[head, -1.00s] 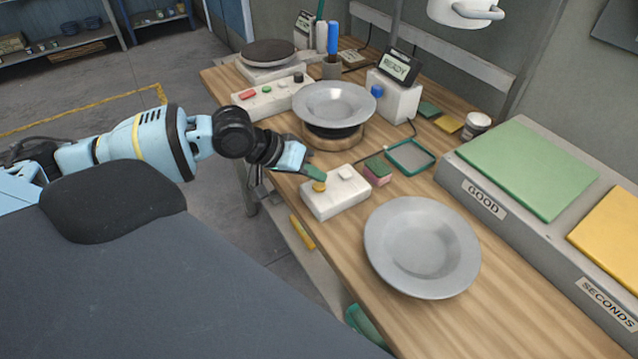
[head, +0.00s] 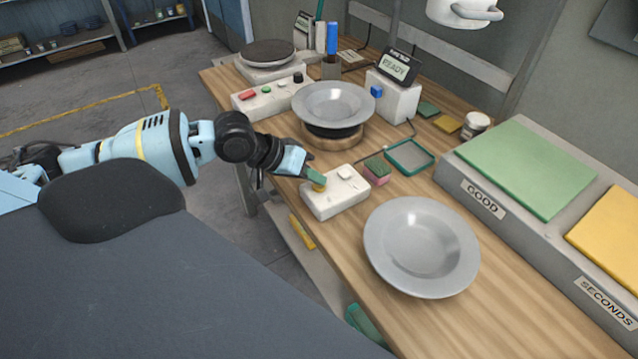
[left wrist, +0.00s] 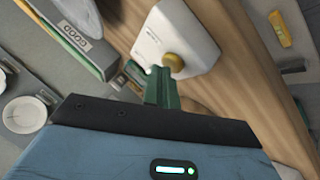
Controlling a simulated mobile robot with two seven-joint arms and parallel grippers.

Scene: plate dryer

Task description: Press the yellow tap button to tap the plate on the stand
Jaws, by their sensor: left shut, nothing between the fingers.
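The yellow tap button (head: 319,188) sits on the near-left end of a white box (head: 336,196) on the bench. My left gripper (head: 316,178) is shut and empty, its green fingertips right at the button and partly covering it. In the left wrist view the green fingers (left wrist: 160,85) end beside the yellow button (left wrist: 173,62); I cannot tell whether they touch it. A grey plate (head: 334,103) rests on the round stand (head: 333,137) behind the box. A small display (head: 396,67) reads READY. My right gripper is not in view.
A second grey plate (head: 421,247) lies on the bench at the right of the box. A pink and green sponge (head: 377,172) and a green-rimmed tray (head: 410,157) are close by. A control box with a red button (head: 249,96) stands behind my gripper. GOOD and SECONDS racks (head: 484,199) line the right.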

